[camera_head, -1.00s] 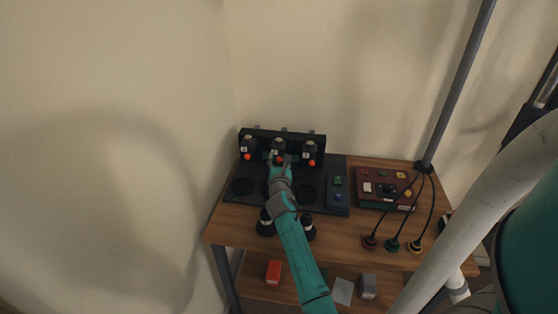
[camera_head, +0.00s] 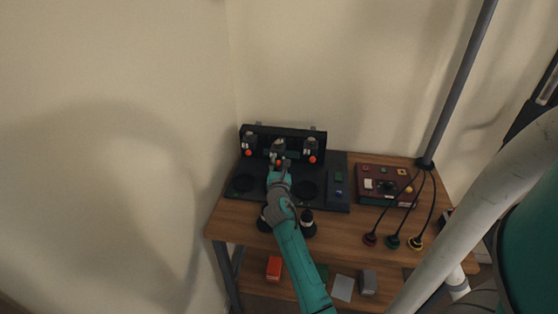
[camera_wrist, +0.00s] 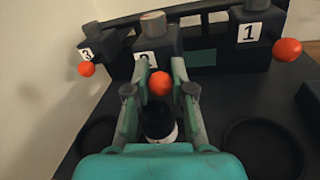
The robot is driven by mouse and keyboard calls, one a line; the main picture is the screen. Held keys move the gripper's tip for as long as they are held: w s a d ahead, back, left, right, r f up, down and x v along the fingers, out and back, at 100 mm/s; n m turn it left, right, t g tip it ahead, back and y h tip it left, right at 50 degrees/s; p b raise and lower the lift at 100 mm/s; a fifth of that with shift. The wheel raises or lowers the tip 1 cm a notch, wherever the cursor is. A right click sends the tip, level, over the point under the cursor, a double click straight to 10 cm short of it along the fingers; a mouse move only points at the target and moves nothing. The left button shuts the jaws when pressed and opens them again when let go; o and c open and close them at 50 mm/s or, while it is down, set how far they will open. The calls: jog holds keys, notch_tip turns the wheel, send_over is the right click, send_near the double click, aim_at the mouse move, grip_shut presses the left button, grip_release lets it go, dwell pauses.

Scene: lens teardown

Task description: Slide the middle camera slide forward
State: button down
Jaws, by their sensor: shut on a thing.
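The middle camera slide (camera_head: 278,146) stands between two like units on a black rack at the back of the table. In the wrist view it is the dark block labelled 2 (camera_wrist: 157,43), with an orange ball knob (camera_wrist: 159,83) at its front. My gripper (camera_wrist: 160,78) has its fingers on both sides of this knob and is shut on it. In the head view my gripper (camera_head: 279,167) reaches the knob from the front and partly hides it. The slide stands a little nearer me than the side units.
Slides labelled 3 (camera_wrist: 88,52) and 1 (camera_wrist: 249,33) flank it, each with an orange knob. A dark cylinder with a pale band (camera_wrist: 160,124) shows below my fingers. A dark red control box (camera_head: 385,186) and cabled plugs (camera_head: 392,242) are at the right.

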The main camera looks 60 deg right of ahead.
jog(key=c, duration=1)
grip_release()
jog(key=shift+r, duration=0.1)
notch_tip(320, 180, up, 10)
jog(key=shift+f, duration=0.1)
